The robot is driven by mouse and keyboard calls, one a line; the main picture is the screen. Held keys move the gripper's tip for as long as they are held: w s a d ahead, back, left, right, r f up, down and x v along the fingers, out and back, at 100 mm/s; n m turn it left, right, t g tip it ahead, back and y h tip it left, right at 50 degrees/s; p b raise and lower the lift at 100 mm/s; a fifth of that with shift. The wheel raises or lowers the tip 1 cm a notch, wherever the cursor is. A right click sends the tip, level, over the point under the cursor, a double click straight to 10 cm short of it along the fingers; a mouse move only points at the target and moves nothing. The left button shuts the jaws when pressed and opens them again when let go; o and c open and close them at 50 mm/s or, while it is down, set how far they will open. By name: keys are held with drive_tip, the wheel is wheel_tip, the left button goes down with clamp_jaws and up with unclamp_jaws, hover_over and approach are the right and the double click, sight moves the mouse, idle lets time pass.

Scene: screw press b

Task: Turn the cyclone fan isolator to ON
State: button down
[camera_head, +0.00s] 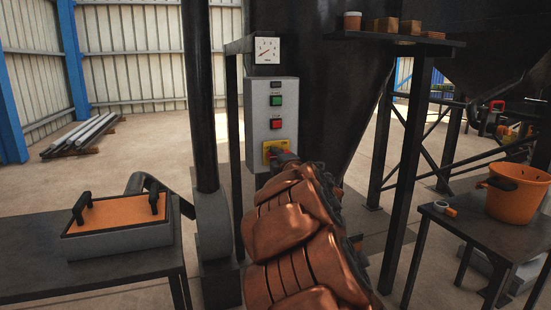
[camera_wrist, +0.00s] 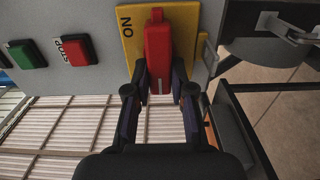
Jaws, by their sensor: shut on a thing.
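The isolator is a yellow plate (camera_head: 267,147) with a red handle, low on the grey control box (camera_head: 262,97). In the wrist view the red handle (camera_wrist: 158,42) stands lengthwise up the picture on the yellow plate (camera_wrist: 131,48). The ON mark (camera_wrist: 126,21) is on the plate to the left of the handle, and the handle does not point at it. My gripper (camera_wrist: 167,92) is shut on the handle, with one finger on each side. In the head view my copper-coloured arm hides most of the handle.
Above the isolator are a red stop button (camera_head: 276,124), a green button (camera_head: 276,101) and a gauge (camera_head: 267,50). A dark pipe (camera_head: 199,90) stands left of the box. A shelf (camera_head: 440,42) and a table with an orange bucket (camera_head: 517,195) are to the right.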

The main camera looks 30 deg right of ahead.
drive_tip(key=shift+r+m+p, duration=0.15)
drive_tip(key=shift+m+p, duration=0.15)
drive_tip(key=shift+p, duration=0.05)
drive_tip(key=m+p, duration=0.3)
drive_tip(key=m, duration=0.1)
drive_tip(key=r+m+p, duration=0.1)
drive_tip(key=m+p, duration=0.2)
drive_tip(key=m, duration=0.1)
drive_tip(key=m+p, duration=0.3)
drive_tip(key=m, duration=0.1)
drive_tip(key=shift+d+r+m, duration=0.25)
drive_tip(key=shift+d+m, duration=0.05)
drive_tip(key=shift+d, duration=0.1)
drive_tip(key=shift+s+d+m+p, duration=0.1)
drive_tip(key=shift+d+m+p, duration=0.15)
drive_tip(key=shift+m, duration=0.9)
drive_tip(key=shift+d+m+p, duration=0.1)
drive_tip(key=shift+m+p, duration=0.2)
drive_tip(key=shift+m, duration=0.85)
drive_tip(key=c, duration=1)
unclamp_jaws()
drive_tip(key=shift+f, duration=0.1)
